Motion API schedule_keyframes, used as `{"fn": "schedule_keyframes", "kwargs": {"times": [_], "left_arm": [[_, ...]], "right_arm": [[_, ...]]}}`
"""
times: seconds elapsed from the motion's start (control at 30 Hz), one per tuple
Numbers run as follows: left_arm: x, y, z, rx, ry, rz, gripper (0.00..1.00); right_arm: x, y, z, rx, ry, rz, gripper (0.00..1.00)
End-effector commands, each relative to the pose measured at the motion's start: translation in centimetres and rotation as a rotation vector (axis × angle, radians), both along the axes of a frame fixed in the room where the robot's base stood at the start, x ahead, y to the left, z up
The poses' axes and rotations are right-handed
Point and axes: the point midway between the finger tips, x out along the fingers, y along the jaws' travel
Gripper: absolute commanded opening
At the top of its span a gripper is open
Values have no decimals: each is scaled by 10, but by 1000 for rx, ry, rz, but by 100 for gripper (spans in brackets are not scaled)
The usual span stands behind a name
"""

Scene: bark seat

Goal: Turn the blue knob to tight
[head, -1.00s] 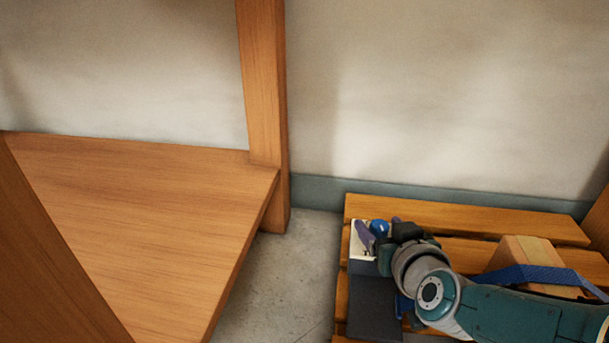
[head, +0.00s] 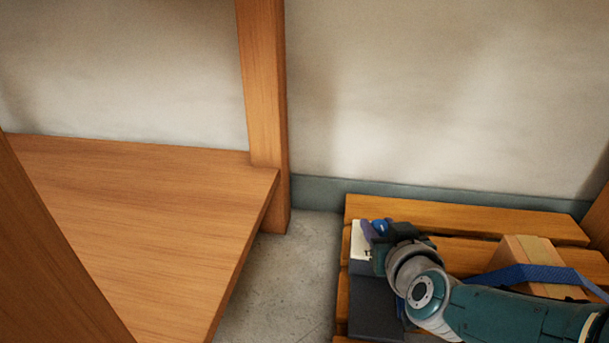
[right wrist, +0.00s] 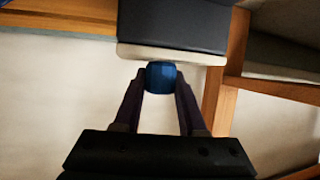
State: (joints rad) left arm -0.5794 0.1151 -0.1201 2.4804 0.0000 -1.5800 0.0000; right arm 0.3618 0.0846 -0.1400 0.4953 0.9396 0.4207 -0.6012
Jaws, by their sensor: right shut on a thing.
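The blue knob (right wrist: 161,76) sits between the fingertips of my right gripper (right wrist: 160,82) in the right wrist view. The gripper is shut on it, one finger on each side. Beyond the knob is a pale plate (right wrist: 205,58) on a dark box (right wrist: 175,22). In the head view the knob (head: 380,226) is a small blue patch beside my right gripper (head: 375,232), partly hidden by it. The pale plate (head: 359,243) has dark marks too small to read. My left gripper is not in view.
The dark box (head: 373,305) stands on a slatted wooden bench (head: 460,213). A wooden block with a blue strap (head: 540,273) lies to the right, near my right arm. A wooden shelf (head: 150,220) and post (head: 265,120) stand left. Bare floor (head: 280,275) lies between.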

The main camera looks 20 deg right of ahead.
Motion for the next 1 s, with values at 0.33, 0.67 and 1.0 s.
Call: {"fn": "schedule_keyframes", "kwargs": {"times": [0.33,0.67,1.0], "left_arm": [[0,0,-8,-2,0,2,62],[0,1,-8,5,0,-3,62],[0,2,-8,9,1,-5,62]], "right_arm": [[0,1,0,4,0,-219,0],[-1,0,0,0,2,-228,42],[-1,0,0,0,2,-227,70]]}}
